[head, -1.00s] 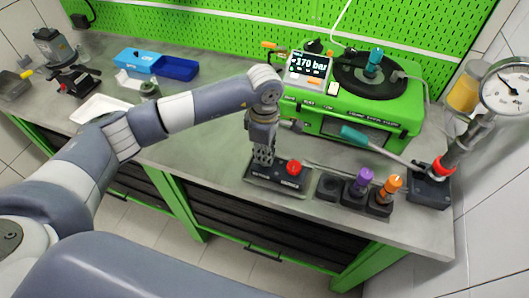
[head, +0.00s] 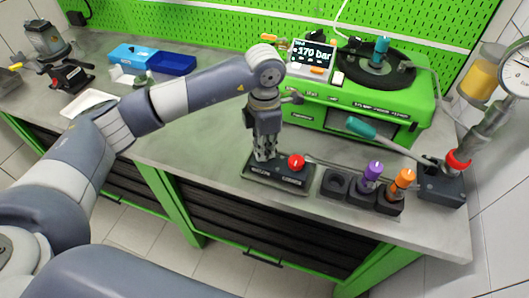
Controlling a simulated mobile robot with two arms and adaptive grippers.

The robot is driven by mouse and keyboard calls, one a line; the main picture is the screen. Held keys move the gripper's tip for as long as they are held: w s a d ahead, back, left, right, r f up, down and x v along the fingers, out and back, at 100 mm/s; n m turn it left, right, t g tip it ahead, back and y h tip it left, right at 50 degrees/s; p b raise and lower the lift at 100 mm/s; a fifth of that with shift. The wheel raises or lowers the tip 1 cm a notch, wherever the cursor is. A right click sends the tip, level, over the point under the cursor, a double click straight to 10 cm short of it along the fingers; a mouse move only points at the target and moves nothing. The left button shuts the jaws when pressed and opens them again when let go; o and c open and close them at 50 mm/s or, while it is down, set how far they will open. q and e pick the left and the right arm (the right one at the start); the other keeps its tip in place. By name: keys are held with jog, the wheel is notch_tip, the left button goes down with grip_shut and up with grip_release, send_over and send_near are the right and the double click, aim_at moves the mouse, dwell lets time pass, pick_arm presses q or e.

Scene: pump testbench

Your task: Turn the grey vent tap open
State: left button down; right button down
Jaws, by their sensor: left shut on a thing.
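A black block (head: 275,180) with two small light labels lies at the front of the bench, with a red knob (head: 296,161) near its right end. My left gripper (head: 264,157) points straight down over the block's left part and is shut there. The grey vent tap is hidden between its fingers, so I cannot read its angle. The red knob stands free, just right of the fingers. My right gripper is not in view.
A holder with a purple handle (head: 374,171) and an orange handle (head: 404,178) stands just right of the block. Behind is a green test bench (head: 330,117) with a display (head: 312,57) and a teal-handled lever (head: 362,128). A gauge (head: 518,75) stands far right.

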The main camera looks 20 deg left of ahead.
pick_arm(q)
jog(key=n+b, duration=0.3)
jog(key=n, duration=0.2)
jog(key=shift+f+n, duration=0.1)
jog(key=shift+n, duration=0.2)
jog(key=shift+n+b, duration=1.25)
jog(key=shift+n, duration=0.95)
jog(key=shift+r, duration=0.2)
jog(key=c, duration=1.7)
grip_release()
jog(key=shift+o, duration=0.2)
notch_tip(320, 180, up, 12)
